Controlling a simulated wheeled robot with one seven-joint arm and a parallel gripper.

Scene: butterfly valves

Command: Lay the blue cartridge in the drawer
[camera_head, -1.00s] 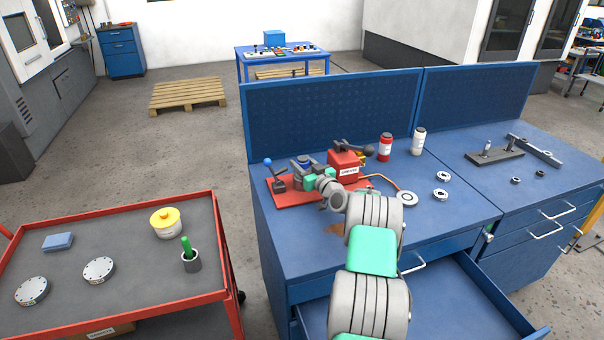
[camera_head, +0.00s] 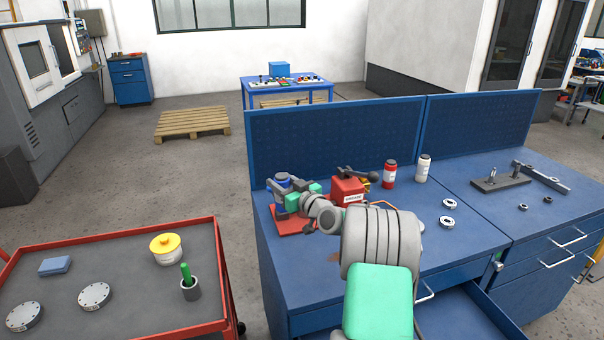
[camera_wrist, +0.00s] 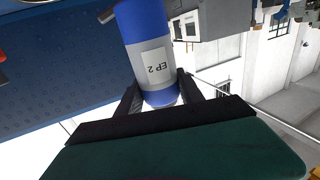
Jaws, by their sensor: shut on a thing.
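The blue cartridge (camera_wrist: 153,62) has a white-grey label reading "EP 2", seen upside down in the wrist view. My gripper (camera_wrist: 158,98) is shut on its end, with a dark finger on each side. In the head view my gripper (camera_head: 285,194) is at the left end of the bench, over the red plate, and a blue part of the cartridge (camera_head: 283,181) shows there. The open drawer (camera_head: 455,318) is at the bottom right, under the bench top, partly hidden by my arm and cut off by the picture edge.
On the bench (camera_head: 455,237) stand a red fixture block (camera_head: 348,190) with a dark lever, a red bottle (camera_head: 389,174), a white bottle (camera_head: 423,168) and some metal rings. A red-rimmed cart (camera_head: 130,245) holding several items stands at left, across a floor gap.

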